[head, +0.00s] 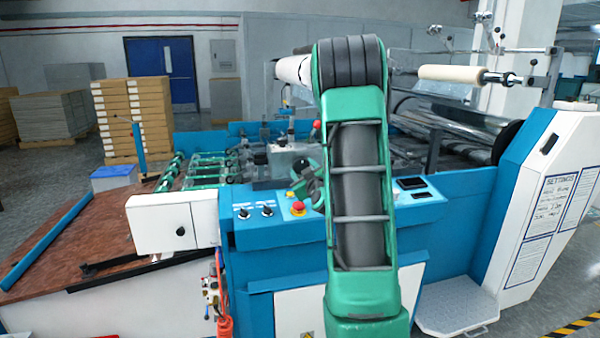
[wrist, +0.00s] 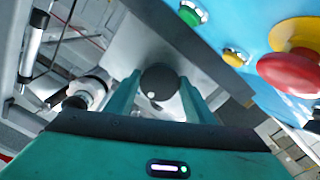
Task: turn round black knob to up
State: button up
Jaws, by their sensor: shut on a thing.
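The round black knob (wrist: 160,78) shows in the wrist view, in front of a grey metal block. A white dot is on its face, toward the lower left in that picture. My gripper (wrist: 159,88) has its two green fingers on either side of the knob and is shut on it. In the head view my gripper (head: 304,182) is beside the grey metal block (head: 290,160) above the blue control panel. The knob cannot be made out there.
A red emergency button (wrist: 290,70) on a yellow base and a green button (wrist: 190,14) are close by on the blue panel (head: 280,232). Two small black knobs (head: 267,211) are on the panel's left. Green-wheeled rollers (head: 205,165) lie farther left.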

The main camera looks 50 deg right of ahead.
jog(key=shift+w+a+r, duration=0.15)
jog(key=shift+w+a, duration=0.1)
jog(key=shift+a, duration=0.1)
jog(key=o, duration=1)
jog(key=shift+s+d, duration=0.15)
